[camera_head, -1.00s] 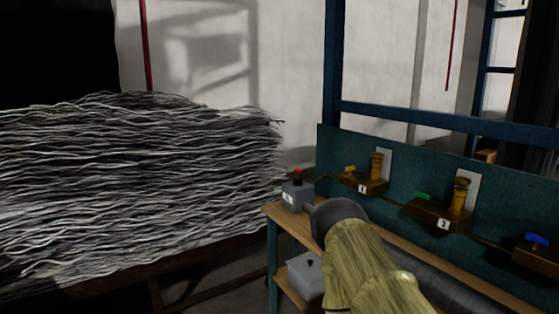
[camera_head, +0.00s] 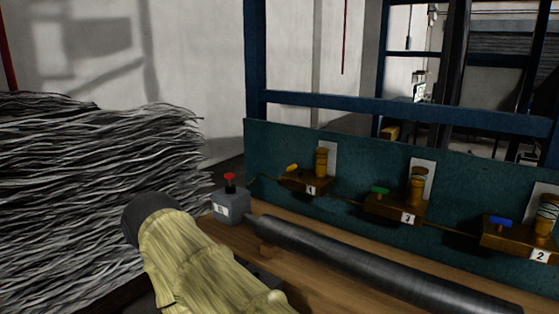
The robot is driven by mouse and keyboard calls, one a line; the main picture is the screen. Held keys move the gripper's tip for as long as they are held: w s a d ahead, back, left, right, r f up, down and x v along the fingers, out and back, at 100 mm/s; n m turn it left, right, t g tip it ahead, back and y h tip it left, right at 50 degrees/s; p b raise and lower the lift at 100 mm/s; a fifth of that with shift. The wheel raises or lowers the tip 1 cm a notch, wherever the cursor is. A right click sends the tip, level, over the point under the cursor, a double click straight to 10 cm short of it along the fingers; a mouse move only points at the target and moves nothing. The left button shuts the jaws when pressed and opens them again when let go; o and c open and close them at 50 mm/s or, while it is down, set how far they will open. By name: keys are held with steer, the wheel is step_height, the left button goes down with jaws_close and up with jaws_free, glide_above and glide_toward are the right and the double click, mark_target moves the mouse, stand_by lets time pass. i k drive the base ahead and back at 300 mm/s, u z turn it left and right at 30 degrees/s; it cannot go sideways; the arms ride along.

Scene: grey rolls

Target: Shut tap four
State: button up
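Tap four (camera_head: 306,183) is the leftmost brass tap block on the teal panel, with a small number plate that is hard to read but looks like 4. Its yellow handle (camera_head: 292,168) sticks up at a slant on the block's left side. A brass cylinder stands on the block's right side, in front of a white plate. Nothing touches the handle. My arm, in a yellowish sleeve with a dark rounded joint, shows at the lower left. My gripper is not seen.
Tap three (camera_head: 395,207) with a green handle and tap two (camera_head: 520,236) with a blue handle sit to the right. A grey box (camera_head: 231,207) with a red button and a dark roll (camera_head: 370,262) lie on the wooden bench (camera_head: 330,295). A wire pile (camera_head: 80,200) stands left.

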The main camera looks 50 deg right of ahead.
mark_target(291, 169)
steer(key=z, duration=0.5)
steer(key=i, duration=0.85)
steer(key=z, duration=0.65)
